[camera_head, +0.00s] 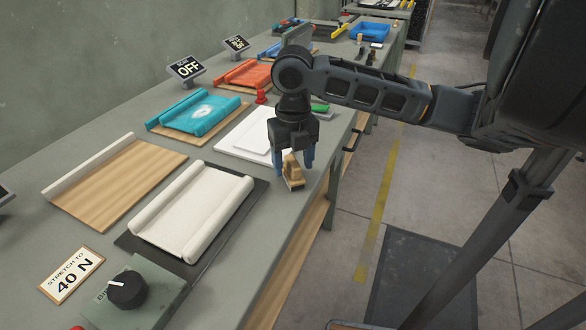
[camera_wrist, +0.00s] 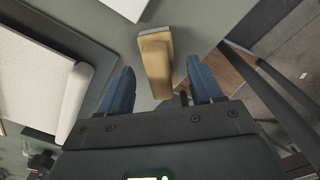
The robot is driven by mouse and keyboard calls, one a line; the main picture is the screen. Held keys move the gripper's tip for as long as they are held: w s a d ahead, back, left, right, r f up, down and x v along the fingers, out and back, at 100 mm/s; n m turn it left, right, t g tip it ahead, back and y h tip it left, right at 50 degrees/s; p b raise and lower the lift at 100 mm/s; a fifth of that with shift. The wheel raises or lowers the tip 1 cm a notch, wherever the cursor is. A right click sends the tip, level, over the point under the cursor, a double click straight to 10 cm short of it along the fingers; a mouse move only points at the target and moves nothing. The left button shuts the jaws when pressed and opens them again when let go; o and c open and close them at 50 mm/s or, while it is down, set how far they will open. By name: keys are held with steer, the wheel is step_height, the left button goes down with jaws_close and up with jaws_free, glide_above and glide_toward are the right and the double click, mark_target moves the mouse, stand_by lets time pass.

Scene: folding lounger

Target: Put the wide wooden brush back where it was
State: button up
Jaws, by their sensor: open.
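The wide wooden brush (camera_head: 292,172) stands on the grey-green workbench (camera_head: 335,105), close to its front edge. It is tan with a raised grip and a darker base. My gripper (camera_head: 293,160) is above and around it, fingers pointing down. In the wrist view the brush (camera_wrist: 157,62) lies ahead of and between the two blue fingertips (camera_wrist: 160,78), with a gap on each side. The fingers are open and do not appear to touch it. The far part of the brush base is partly hidden by the fingers in the head view.
A white roll on a dark mat (camera_head: 254,205) lies left of the brush. White sheets (camera_head: 243,137) lie behind it. A green-handled item (camera_head: 320,108), a red piece (camera_head: 261,97) and a teal cloth (camera_head: 200,113) lie farther back. A knob box (camera_head: 128,290) sits at front left.

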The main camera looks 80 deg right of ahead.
mark_target(293, 161)
step_height(293, 161, up, 9)
steer(key=shift+r, duration=0.2)
